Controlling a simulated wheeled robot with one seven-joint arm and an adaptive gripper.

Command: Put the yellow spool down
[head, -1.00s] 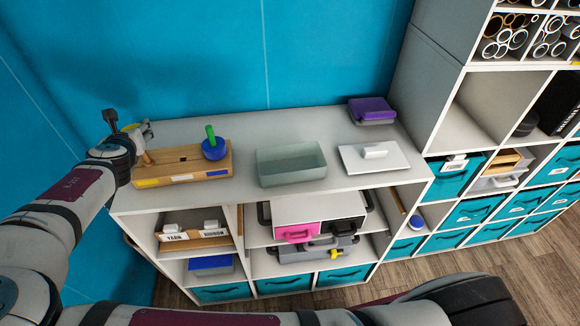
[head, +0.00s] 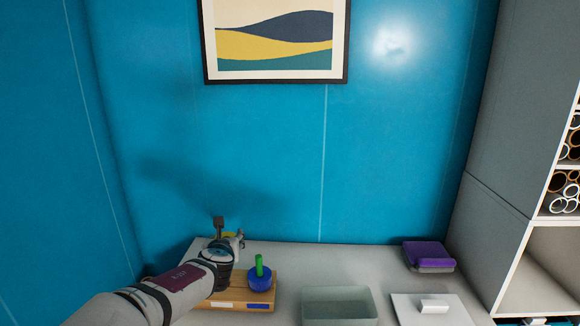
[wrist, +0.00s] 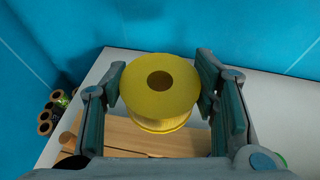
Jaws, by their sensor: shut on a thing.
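My gripper (wrist: 160,76) is shut on the yellow spool (wrist: 162,122), with one finger on each side of its rim. The spool is upright, its dark centre hole facing the wrist camera. A wooden rack (wrist: 118,133) lies below it; I cannot tell how large the gap is. In the head view my gripper (head: 236,241) is above the back left of the rack (head: 237,306), and only a sliver of the yellow spool (head: 229,235) shows. A blue spool (head: 262,285) sits around a green peg (head: 259,265) on the rack's right part.
The rack stands on a grey-white cabinet top (head: 290,262). To its right are a translucent grey bin (head: 340,318), a white lid (head: 408,310) and a purple-topped box (head: 428,252). The blue wall (head: 200,150) is close behind. Rolls (wrist: 47,115) show low at left in the wrist view.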

